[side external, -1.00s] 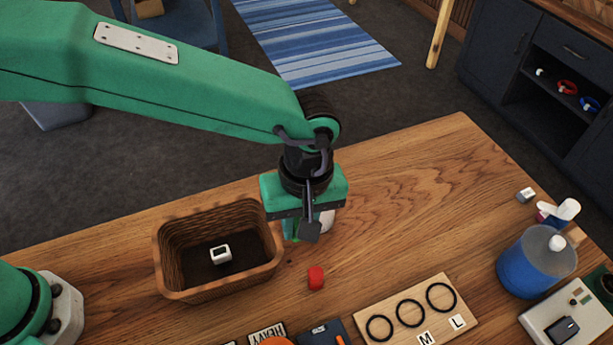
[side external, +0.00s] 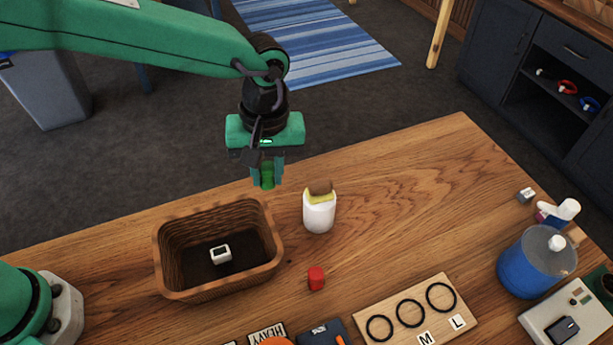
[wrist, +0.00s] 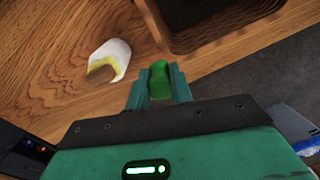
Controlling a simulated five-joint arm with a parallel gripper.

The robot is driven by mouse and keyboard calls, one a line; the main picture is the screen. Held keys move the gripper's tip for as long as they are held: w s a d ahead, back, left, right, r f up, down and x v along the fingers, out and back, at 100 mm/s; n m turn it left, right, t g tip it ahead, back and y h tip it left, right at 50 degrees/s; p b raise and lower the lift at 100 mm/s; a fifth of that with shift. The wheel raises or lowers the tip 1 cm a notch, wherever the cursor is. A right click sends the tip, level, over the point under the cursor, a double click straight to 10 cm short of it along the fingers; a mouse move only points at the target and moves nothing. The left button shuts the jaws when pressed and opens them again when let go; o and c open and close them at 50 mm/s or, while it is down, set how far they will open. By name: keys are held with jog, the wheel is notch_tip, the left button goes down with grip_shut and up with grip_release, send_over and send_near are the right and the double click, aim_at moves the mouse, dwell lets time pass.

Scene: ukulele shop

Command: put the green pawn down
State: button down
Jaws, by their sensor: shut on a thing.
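The green pawn (side external: 267,176) is held between the fingertips of my gripper (side external: 266,180), raised above the back edge of the table, behind the basket and to the left of the white jar. In the wrist view the pawn (wrist: 159,80) shows as a rounded green shape between the two green fingers of my gripper (wrist: 159,82). The fingers hide part of it in both views. My gripper is shut on it. Bare wood lies between the jar and the basket.
A wicker basket (side external: 167,262) holds a small white block (side external: 220,254). A white jar (side external: 319,216) with a yellow and brown top stands right of it. A red piece (side external: 316,278) and a ring board (side external: 375,305) are nearer the front. The back right table (side external: 430,170) is clear.

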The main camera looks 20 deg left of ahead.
jog(key=w+a+r+m, duration=0.2)
jog(key=a+r+m, duration=0.1)
jog(key=a, duration=1.2)
jog(key=w+a+r+m, duration=0.2)
jog(key=a+r, duration=0.1)
jog(key=a, duration=1.1)
jog(key=shift+a+m+t+h, duration=0.3)
jog(key=shift+a+m, duration=0.05)
jog(key=shift+m, duration=0.05)
jog(key=shift+w+d+r, duration=0.1)
jog(key=s+d+f+m, duration=0.1)
jog(key=d+f+m, duration=0.1)
jog(key=d, duration=0.8)
jog(key=s+d+f+m, duration=0.2)
jog(key=d+m, duration=0.1)
jog(key=d, duration=0.7)
jog(key=s+d+f+m, duration=0.2)
jog(key=d, duration=0.8)
jog(key=shift+f+m, duration=0.2)
jog(key=shift+m, duration=0.2)
jog(key=m, duration=0.2)
send_near(298, 262)
jog(key=shift+f, duration=3)
jog(key=shift+f, duration=0.15)
